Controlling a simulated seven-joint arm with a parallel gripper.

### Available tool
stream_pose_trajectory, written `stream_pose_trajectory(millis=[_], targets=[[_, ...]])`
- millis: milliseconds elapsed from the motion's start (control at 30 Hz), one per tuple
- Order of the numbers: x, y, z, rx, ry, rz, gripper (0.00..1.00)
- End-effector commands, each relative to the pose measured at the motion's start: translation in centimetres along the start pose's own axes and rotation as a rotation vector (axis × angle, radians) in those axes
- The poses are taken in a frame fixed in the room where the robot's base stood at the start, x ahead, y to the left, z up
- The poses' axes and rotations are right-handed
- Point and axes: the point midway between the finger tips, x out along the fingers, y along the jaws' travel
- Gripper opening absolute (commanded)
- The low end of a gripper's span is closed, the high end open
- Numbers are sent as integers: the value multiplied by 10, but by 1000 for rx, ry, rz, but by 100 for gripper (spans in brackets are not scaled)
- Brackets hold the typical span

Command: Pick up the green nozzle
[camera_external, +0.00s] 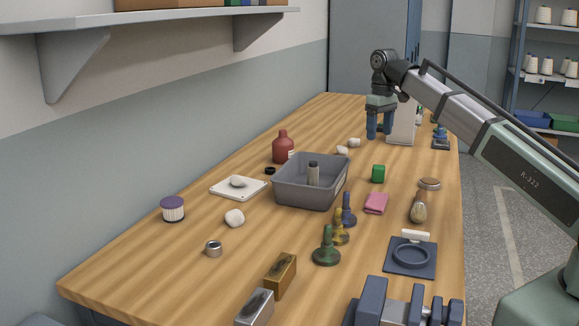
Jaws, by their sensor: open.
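The green nozzle (326,248) stands upright on the wooden table, wide base down, in front of the grey bin. A yellow nozzle (340,229) and a blue nozzle (348,211) stand in a line just behind it, close together. My gripper (379,136) points down above the far part of the table, well behind the green nozzle.
A grey bin (291,192) holds a small upright bottle. A brass block (280,276) is in front. The left-front table is mostly clear.

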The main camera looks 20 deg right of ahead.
Motion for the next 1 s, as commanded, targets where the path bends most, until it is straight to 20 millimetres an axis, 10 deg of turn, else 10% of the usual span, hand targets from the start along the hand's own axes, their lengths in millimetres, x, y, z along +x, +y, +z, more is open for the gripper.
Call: stream_pose_trajectory(millis=[500, 1000], targets=[[0, 0, 4, 861, -13, 5, 72], [41, -1, 6, 991, -14, 6, 72]])
